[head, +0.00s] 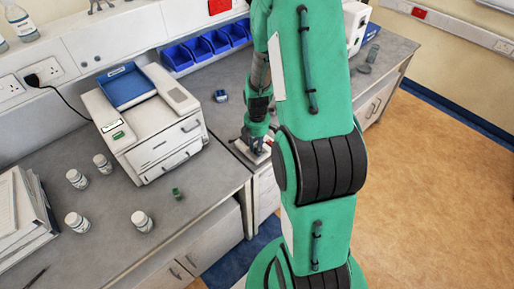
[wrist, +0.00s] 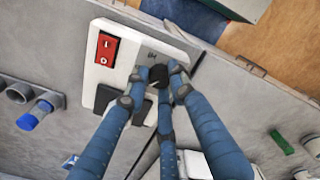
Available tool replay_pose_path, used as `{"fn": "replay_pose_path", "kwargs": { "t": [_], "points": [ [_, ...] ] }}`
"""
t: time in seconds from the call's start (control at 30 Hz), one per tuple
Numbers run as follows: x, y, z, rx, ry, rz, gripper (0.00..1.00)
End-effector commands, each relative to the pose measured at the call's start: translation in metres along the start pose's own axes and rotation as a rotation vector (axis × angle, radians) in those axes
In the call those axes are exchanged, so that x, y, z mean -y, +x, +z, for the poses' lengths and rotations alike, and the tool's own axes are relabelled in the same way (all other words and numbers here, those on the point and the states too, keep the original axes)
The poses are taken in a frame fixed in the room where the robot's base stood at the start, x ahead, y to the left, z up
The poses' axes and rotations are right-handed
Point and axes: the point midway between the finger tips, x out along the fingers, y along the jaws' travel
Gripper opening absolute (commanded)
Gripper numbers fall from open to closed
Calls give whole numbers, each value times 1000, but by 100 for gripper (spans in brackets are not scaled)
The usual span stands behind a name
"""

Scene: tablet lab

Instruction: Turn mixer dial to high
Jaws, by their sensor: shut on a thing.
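The mixer (wrist: 127,60) is a white unit with a red rocker switch (wrist: 106,48) and dark panels, seen in the wrist view. Its small black dial (wrist: 158,72) sits near one edge, with small dark markings beside it that I cannot read. My gripper (wrist: 156,84) has its blue fingers closed around the dial, and the fingers hide part of it. The dial's exact setting cannot be made out. In the head view my gripper (head: 257,147) is low over the mixer (head: 266,158) at the bench edge, and my green arm hides much of that area.
A white bench machine (head: 150,125) with a blue top stands left of the gripper. Several white bottles (head: 142,221) and a small green item (head: 177,193) are on the front-left bench. Blue bins (head: 200,48) line the back. The floor (head: 440,160) at right is clear.

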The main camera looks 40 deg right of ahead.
Motion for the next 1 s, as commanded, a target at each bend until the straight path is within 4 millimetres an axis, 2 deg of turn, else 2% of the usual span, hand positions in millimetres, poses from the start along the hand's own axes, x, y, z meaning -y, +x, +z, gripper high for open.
{"fn": "replay_pose_path", "kwargs": {
  "t": [0.37, 1.0],
  "points": [
    [0, 0, 0, 0, 208, 1, 0],
    [-1, -1, 0, -1, 805, 2, 0]
  ]
}}
